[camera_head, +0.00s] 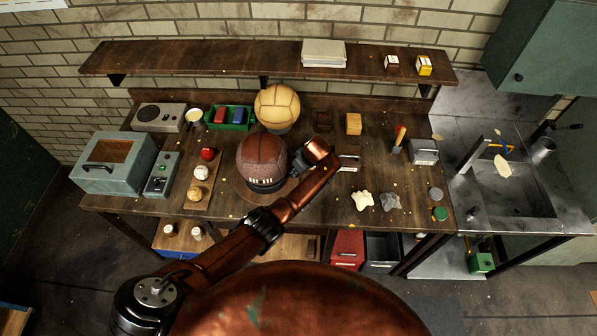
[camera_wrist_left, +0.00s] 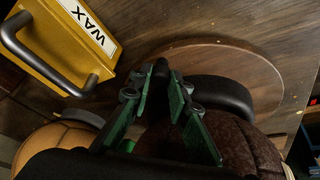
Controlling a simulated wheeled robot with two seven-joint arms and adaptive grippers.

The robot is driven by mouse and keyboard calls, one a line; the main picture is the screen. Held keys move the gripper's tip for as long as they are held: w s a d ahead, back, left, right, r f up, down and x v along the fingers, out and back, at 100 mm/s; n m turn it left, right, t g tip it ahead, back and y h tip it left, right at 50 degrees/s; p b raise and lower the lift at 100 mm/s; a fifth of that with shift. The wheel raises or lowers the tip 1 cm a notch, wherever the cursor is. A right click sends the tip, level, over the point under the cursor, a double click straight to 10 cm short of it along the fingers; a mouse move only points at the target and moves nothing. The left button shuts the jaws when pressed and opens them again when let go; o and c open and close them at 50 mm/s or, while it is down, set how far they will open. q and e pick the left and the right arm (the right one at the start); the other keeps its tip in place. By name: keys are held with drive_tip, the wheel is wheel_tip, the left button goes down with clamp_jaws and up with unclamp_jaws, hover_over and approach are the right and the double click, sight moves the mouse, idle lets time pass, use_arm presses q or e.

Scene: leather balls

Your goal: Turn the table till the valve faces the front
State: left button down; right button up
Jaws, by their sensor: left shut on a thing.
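A dark brown leather ball (camera_head: 262,157) sits in a black ring on a round wooden turntable (camera_head: 243,192) on the workbench. White lacing shows low on its front; I cannot make out a valve. My left gripper (camera_head: 294,171) is at the right side of the ball, low by the black ring. In the left wrist view, its green-padded fingers (camera_wrist_left: 158,98) are closed around a dark upright piece, like a peg, mostly hidden between them. The turntable (camera_wrist_left: 265,75), black ring (camera_wrist_left: 222,92) and ball (camera_wrist_left: 245,150) are right beside it. My right gripper is out of view.
A tan ball (camera_head: 277,106) stands behind. A yellow WAX drawer (camera_wrist_left: 65,45) is close to the gripper in the wrist view. Left are a tray of small balls (camera_head: 199,184) and a grey box (camera_head: 115,163); right are pale lumps (camera_head: 362,200). A shelf (camera_head: 200,59) runs above.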

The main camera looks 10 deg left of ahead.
use_arm(q)
drive_tip(key=c, duration=1.8)
unclamp_jaws()
drive_tip(key=v, duration=1.2)
drive_tip(key=shift+d, duration=0.1)
